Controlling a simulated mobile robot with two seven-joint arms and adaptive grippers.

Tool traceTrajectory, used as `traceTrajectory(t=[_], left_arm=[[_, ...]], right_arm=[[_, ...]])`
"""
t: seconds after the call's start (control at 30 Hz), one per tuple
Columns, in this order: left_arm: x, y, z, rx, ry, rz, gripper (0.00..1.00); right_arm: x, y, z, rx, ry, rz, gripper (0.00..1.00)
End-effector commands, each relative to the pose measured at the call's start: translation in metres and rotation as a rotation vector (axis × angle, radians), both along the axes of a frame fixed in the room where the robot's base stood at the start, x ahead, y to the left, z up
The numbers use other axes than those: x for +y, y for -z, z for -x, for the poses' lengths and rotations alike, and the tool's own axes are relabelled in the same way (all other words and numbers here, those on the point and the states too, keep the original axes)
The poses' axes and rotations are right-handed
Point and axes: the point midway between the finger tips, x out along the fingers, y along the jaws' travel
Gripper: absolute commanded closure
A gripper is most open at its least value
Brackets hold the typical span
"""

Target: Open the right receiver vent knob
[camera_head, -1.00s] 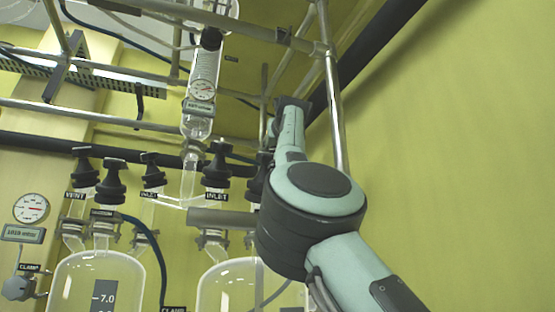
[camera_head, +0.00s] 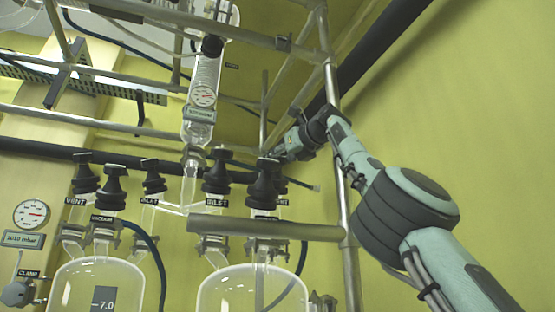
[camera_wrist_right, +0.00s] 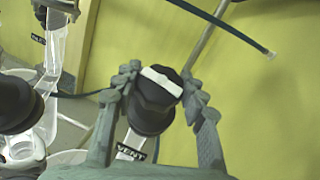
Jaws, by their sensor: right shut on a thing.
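The right receiver vent knob (camera_wrist_right: 155,103) is a black ribbed knob with a white bar across its top, above a VENT label (camera_wrist_right: 131,153) in the right wrist view. My right gripper (camera_wrist_right: 159,88) has one finger on each side of this knob and is shut on it. In the head view my right gripper (camera_head: 283,150) reaches in from the right behind the right receiver's front knob (camera_head: 263,187). That knob largely hides the vent knob there. The right receiver (camera_head: 252,285) is a clear glass vessel. My left gripper is in neither view.
An INLET knob (camera_head: 217,172) stands left of the front knob. A horizontal metal bar (camera_head: 265,228) crosses before the receiver necks, and an upright pole (camera_head: 333,90) stands close to my right arm. The left receiver (camera_head: 97,285) carries several black knobs.

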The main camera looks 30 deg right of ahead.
Motion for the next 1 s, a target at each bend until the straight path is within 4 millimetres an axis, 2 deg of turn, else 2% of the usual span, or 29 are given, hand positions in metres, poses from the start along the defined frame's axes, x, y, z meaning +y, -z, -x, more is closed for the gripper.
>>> traceTrajectory(t=[0.37, 0.4, 0.57, 1.0], left_arm=[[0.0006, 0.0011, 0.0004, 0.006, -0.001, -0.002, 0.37], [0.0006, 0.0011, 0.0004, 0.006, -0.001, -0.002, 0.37], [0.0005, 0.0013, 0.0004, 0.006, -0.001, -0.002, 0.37], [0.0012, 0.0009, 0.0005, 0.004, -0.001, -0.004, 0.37]], right_arm=[[-0.0002, -0.0010, 0.0003, -0.002, -0.001, 0.001, 0.87], [-0.0002, -0.0010, 0.0003, -0.002, -0.001, 0.001, 0.55], [-0.0002, -0.0006, 0.0002, -0.001, -0.001, 0.001, 0.37], [-0.0003, -0.0016, 0.0047, 0.000, 0.000, -0.002, 0.37]])
